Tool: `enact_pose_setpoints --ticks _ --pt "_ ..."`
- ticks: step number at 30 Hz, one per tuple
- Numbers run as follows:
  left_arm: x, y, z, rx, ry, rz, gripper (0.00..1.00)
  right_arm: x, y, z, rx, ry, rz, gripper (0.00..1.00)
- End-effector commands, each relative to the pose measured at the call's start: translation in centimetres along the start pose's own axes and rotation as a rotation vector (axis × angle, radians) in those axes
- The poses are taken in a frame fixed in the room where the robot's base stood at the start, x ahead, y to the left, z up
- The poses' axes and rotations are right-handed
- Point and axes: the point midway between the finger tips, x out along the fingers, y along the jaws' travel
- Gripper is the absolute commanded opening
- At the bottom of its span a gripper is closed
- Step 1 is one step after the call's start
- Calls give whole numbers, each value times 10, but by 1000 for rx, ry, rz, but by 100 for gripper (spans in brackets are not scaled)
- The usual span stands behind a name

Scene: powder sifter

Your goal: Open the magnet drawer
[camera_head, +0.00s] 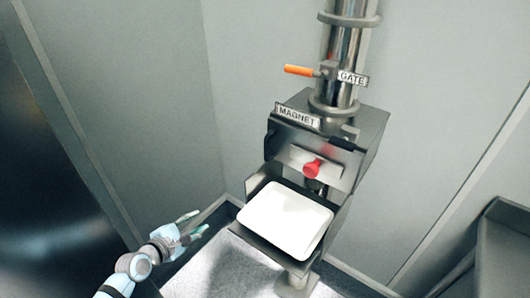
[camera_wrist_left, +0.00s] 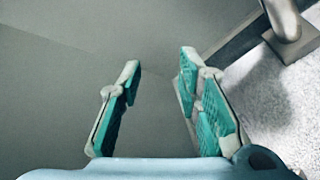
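The magnet unit (camera_head: 361,134) is a grey metal box on the pipe, with a "MAGNET" label (camera_head: 298,116) on its top front edge. A red knob (camera_head: 312,169) sticks out from a pale plate on its front, with dark handles (camera_head: 346,145) at the sides. The drawer front looks closed against the box, though its edges are hard to make out. My left gripper (camera_head: 200,221) is to the lower left of the unit, apart from it. In the left wrist view its teal-padded fingers (camera_wrist_left: 160,65) are spread and empty. My right gripper is not in view.
A white tray (camera_head: 285,219) sits on a metal shelf below the knob. An orange gate handle (camera_head: 299,70) and "GATE" label (camera_head: 353,78) are above. Grey walls stand behind. A dark grey bench (camera_head: 505,245) is at lower right. Space left of the unit is clear.

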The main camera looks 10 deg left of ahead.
Motion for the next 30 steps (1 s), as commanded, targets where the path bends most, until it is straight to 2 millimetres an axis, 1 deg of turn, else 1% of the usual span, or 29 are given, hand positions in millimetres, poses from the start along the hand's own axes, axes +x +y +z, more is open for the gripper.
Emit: enact_pose_setpoints --ticks 1,2,3,4,6,7,9,11,14,17,18,22,26,30 --pt "-6 43 48 -195 -136 40 31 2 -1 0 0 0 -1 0" --pt "-14 65 78 -329 -224 39 31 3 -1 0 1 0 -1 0" --pt "-26 87 115 -482 -330 14 31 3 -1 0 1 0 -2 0" --pt "-36 98 139 -578 -397 -14 31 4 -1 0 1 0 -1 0" --pt "-57 115 179 -737 -507 -87 31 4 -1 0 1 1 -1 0" --pt "-63 118 190 -783 -536 -114 31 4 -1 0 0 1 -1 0" --pt "-69 123 206 -844 -573 -149 31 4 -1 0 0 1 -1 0" --pt "-65 125 212 -861 -582 -157 31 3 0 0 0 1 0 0" --pt "-48 128 224 -864 -583 -156 31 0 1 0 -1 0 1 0" --pt "-24 130 240 -866 -583 -156 31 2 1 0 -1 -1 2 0" --pt "-12 131 245 -865 -582 -154 31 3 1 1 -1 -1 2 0" --pt "18 133 263 -862 -578 -155 31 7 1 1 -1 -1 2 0" --pt "38 135 274 -860 -575 -154 31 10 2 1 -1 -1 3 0" --pt "47 136 281 -858 -574 -155 31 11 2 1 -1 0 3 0"
